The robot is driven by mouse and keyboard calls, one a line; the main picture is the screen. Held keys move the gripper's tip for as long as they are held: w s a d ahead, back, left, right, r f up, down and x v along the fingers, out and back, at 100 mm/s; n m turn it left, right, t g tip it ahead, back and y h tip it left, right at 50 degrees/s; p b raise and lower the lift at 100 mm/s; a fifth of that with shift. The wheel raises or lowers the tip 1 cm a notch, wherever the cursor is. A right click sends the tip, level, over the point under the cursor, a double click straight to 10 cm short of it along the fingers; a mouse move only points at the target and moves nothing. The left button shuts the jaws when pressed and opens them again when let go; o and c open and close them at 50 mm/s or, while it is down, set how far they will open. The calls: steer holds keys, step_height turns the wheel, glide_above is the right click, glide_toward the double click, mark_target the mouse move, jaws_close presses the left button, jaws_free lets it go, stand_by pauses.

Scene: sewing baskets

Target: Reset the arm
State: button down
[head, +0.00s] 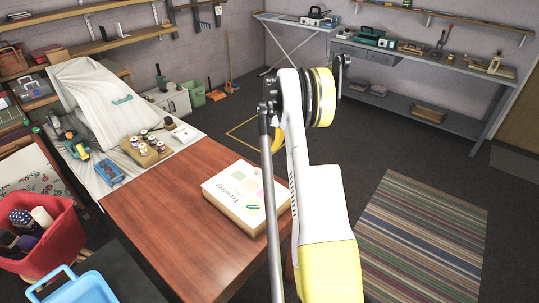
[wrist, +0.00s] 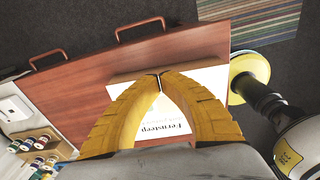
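My gripper (wrist: 159,76) shows in the wrist view as two curved yellow fingers whose tips meet, with nothing visible between them. It points down over the wooden table (wrist: 85,100). A white box with printed lettering (wrist: 170,125) lies below the fingers and is partly hidden by them. In the head view, the same box (head: 238,193) lies flat on the reddish-brown table (head: 165,210), near its right edge. My white and yellow arm rises through the middle of the head view, and the gripper itself cannot be made out there.
Thread spools on a wooden tray (head: 148,148) stand left of the table beside a draped white cloth (head: 95,95). A red basket (head: 45,250) and a blue handled container (head: 75,290) are at lower left. A striped rug (head: 425,235) lies on the right floor.

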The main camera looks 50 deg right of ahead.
steer(key=shift+w+d+r+p, duration=0.1)
steer(key=shift+d+r+p, duration=0.15)
steer(key=shift+d+r, duration=0.6)
steer(key=shift+d+r+p, duration=0.2)
steer(key=shift+d+r, duration=0.4)
steer(key=shift+d, duration=0.45)
steer(key=a+r+m+t+h, duration=0.1)
steer(key=a+r+m, duration=0.2)
steer(key=a+r, duration=0.45)
steer(key=a+r+m+t+b, duration=0.15)
steer(key=a+r, duration=0.35)
steer(key=a, duration=0.6)
steer(key=a+r+m+h, duration=0.1)
steer(key=a+r+m, duration=0.2)
steer(key=a+r, duration=0.45)
steer(key=s+a+m+t, duration=0.1)
steer(key=s+a+m, duration=0.2)
steer(key=s+a, duration=0.35)
steer(key=s+a+m+t, duration=0.2)
steer(key=s+a, duration=0.1)
steer(key=a, duration=0.7)
steer(key=s+a+f+m, duration=0.2)
steer(key=s+a, duration=0.2)
steer(key=s, duration=0.1)
steer(key=s+a+f+m+t+y+b, duration=0.1)
steer(key=s+a+f+m, duration=0.2)
steer(key=s+a, duration=0.2)
steer(key=shift+f, duration=0.3)
steer(key=shift+a+t, duration=0.1)
steer(key=shift+t, duration=0.15)
